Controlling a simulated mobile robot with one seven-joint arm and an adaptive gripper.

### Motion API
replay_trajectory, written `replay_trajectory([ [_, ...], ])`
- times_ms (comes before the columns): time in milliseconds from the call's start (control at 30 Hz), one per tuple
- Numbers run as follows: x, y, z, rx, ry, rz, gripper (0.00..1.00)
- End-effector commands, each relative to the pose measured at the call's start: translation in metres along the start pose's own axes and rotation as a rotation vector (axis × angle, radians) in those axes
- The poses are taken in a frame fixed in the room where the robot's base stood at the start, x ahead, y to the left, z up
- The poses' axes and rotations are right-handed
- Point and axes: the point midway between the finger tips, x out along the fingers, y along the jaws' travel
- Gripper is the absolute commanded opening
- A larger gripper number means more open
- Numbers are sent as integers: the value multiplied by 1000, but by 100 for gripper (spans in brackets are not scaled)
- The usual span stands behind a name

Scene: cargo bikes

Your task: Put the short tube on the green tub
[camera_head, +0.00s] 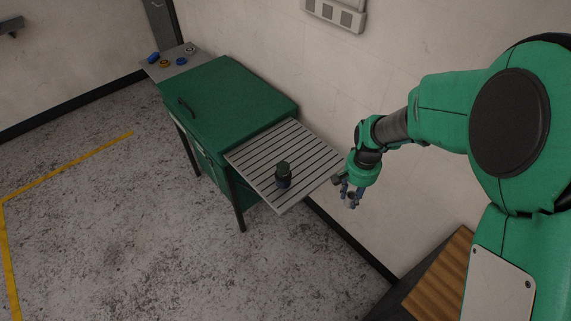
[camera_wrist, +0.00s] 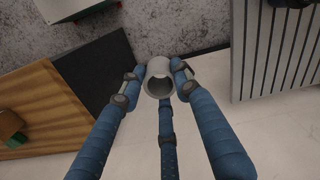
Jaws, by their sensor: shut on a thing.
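The short tube is a light grey hollow cylinder; it shows in the wrist view (camera_wrist: 159,78), its open end facing the camera. My gripper (camera_head: 351,200) is shut on it, its blue fingers on both sides and one below in the wrist view (camera_wrist: 160,82). In the head view the tube is small and mostly hidden by the fingers. My gripper is right of the shelf, apart from the tub.
The slatted shelf (camera_head: 262,160) joins a green cabinet (camera_head: 225,95) by the wall. A grey far shelf (camera_head: 160,69) holds several small coloured things. A wooden slatted surface (camera_head: 440,278) lies at lower right. The shelf around the tub is clear.

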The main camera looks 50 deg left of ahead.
Motion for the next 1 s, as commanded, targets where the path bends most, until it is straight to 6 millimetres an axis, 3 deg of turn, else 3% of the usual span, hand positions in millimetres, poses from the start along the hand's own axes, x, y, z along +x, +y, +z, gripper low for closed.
replay_trajectory([
  [33, -4, -19, 2, -18, 1, 0, 0],
  [300, -14, -111, 17, -93, 0, 0, 0],
  [500, -19, -164, 33, -136, 1, -1, 0],
  [700, -22, -192, 43, -158, 1, -1, 0],
  [1000, -22, -198, 45, -162, 0, -1, 0],
])
